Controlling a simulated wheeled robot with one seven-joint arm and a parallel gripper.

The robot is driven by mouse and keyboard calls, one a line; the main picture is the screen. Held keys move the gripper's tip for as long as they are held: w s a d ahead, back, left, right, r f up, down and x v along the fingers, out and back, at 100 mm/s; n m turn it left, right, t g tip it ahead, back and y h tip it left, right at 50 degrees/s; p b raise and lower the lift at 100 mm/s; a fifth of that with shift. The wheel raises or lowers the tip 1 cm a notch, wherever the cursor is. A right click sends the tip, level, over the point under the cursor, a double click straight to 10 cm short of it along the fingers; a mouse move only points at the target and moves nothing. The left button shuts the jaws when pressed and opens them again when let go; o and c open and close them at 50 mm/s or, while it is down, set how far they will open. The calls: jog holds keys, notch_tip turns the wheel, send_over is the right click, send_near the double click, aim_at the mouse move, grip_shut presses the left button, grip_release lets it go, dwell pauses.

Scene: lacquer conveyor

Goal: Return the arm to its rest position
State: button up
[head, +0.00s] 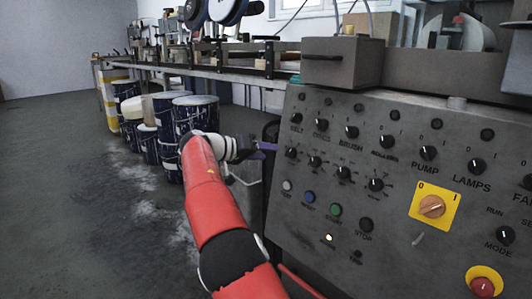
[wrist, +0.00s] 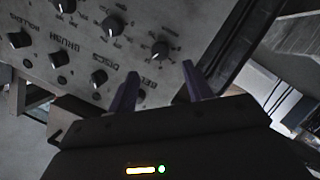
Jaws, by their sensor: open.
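My red arm reaches forward in the head view. My gripper (head: 262,148) is beside the left edge of the grey control panel (head: 400,270), near the belt knob (head: 297,118) and the knob below it. In the wrist view my gripper (wrist: 161,72) has its two purple fingers apart with nothing held between them. A black knob (wrist: 160,50) of the panel lies just beyond the fingertips. Another knob is partly hidden by the left finger. Whether a finger touches the panel I cannot tell.
Several dark blue drums (head: 195,112) stand on the floor left of my arm. A long conveyor (head: 215,68) runs behind. The panel carries a yellow-plated orange switch (head: 432,206) and a red stop button (head: 483,287). The floor (head: 60,200) at the left is clear.

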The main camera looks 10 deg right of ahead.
jog(key=s+d+r+n+g+y+p, duration=0.1)
jog(key=s+d+r+g+y+p, duration=0.2)
jog(key=s+d+y, duration=0.8)
jog(key=s+a+f+n+p, duration=0.1)
jog(key=s+f+p, duration=0.1)
jog(key=s, duration=0.9)
jog(key=s+a+f+n+t+y+p, duration=0.1)
jog(key=s+f+p, duration=0.1)
jog(key=s, duration=1)
jog(key=s+a+f+n+t+y+p, duration=0.1)
jog(key=s+f+p, duration=0.1)
jog(key=s, duration=1)
jog(key=shift+a+n+p, duration=0.3)
jog(key=shift+p, duration=0.15)
